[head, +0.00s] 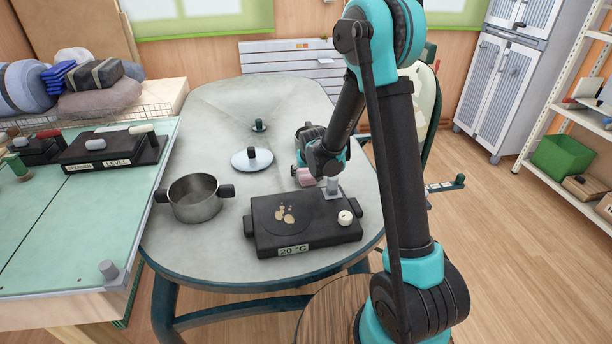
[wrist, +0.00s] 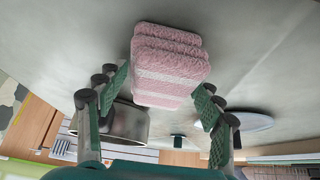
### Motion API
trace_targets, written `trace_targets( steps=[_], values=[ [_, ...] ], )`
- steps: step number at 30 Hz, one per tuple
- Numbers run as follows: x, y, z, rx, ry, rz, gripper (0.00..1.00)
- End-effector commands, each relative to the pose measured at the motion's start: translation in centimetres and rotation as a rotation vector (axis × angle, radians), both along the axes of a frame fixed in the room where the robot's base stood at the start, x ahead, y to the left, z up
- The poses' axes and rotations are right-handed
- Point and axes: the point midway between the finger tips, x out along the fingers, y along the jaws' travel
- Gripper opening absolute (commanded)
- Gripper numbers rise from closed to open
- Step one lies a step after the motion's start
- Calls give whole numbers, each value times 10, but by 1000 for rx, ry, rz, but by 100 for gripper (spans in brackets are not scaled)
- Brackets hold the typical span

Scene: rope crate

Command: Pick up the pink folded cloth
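The pink folded cloth (head: 306,177) lies on the grey oval table, just behind the black hot plate, partly hidden by my arm in the head view. In the wrist view, the cloth (wrist: 170,62) shows as a stack of fluffy pink folds with a paler band. My gripper (wrist: 163,88) is open, with one green-padded finger on each side of the cloth's near end. Whether either pad touches the cloth I cannot tell. In the head view, my gripper (head: 302,164) is low over the table at the cloth, its fingertips mostly hidden.
The black hot plate (head: 262,234) has a 20 °C label and a white knob (head: 345,217). A steel pot (head: 194,199) stands left of it. A round lid (head: 252,160) and a small dark knob-like item (head: 259,125) lie farther back. The table's far part is clear.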

Motion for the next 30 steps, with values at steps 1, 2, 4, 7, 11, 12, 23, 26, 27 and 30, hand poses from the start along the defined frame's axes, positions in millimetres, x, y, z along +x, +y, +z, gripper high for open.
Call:
trace_targets(
  steps=[1, 2, 4, 7, 11, 12, 23, 26, 27, 30],
  values=[
    [0, 0, 0, 0, 0, 0, 56],
    [0, 0, 0, 0, 0, 0, 52],
    [0, 0, 0, 0, 0, 0, 44],
    [0, 0, 0, 0, 0, 0, 31],
    [0, 0, 0, 0, 0, 0, 23],
    [0, 0, 0, 0, 0, 0, 23],
    [0, 0, 14, 0, 0, 0, 23],
    [0, 0, 28, 0, 0, 0, 23],
    [-1, 0, 36, 0, 0, 0, 23],
    [-1, 0, 61, 0, 0, 0, 23]
  ],
)
